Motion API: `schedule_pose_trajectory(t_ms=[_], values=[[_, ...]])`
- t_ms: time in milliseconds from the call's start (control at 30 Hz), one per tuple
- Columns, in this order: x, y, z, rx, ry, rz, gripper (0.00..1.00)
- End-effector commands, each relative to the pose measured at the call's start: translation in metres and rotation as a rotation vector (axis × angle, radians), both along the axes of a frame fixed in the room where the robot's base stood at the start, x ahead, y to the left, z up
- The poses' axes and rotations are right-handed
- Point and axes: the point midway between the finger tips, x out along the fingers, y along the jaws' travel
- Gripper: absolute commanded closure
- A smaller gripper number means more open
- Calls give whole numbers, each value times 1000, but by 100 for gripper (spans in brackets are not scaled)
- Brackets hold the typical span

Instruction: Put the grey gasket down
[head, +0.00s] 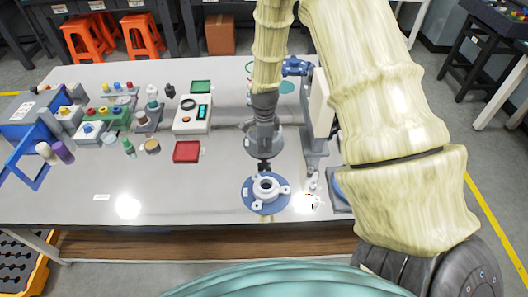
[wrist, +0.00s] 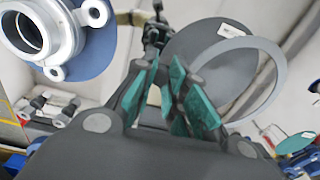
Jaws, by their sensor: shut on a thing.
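The grey gasket is a thin light-grey ring (wrist: 281,72) in the wrist view, just right of my fingertips. My gripper (wrist: 166,72), with teal finger pads, is shut on its near edge; the exact contact is partly hidden by the fingers. A dark grey disc (wrist: 208,45) with a white label lies behind the ring on the table. In the head view my gripper (head: 264,150) points down over this dark disc (head: 249,145), and the gasket cannot be made out there.
A white flange (head: 266,188) on a blue round base (head: 250,203) stands just in front of my gripper. A grey stand (head: 315,140) rises close on the right. The table's front left is mostly clear.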

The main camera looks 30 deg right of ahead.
Motion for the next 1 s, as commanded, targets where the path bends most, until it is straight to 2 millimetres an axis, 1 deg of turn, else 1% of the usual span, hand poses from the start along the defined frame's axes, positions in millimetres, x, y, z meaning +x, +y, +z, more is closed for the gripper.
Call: schedule_pose_trajectory(t_ms=[167, 333, 433, 867, 900, 1000], values=[[0, 0, -11, 0, 0, 0, 100], [-1, 0, -30, 1, 2, 0, 100], [0, 0, -38, 0, 0, -1, 100], [0, 0, -44, 0, 0, -1, 100], [0, 0, -44, 0, 0, 0, 81], [0, 0, -44, 0, 0, 0, 64]])
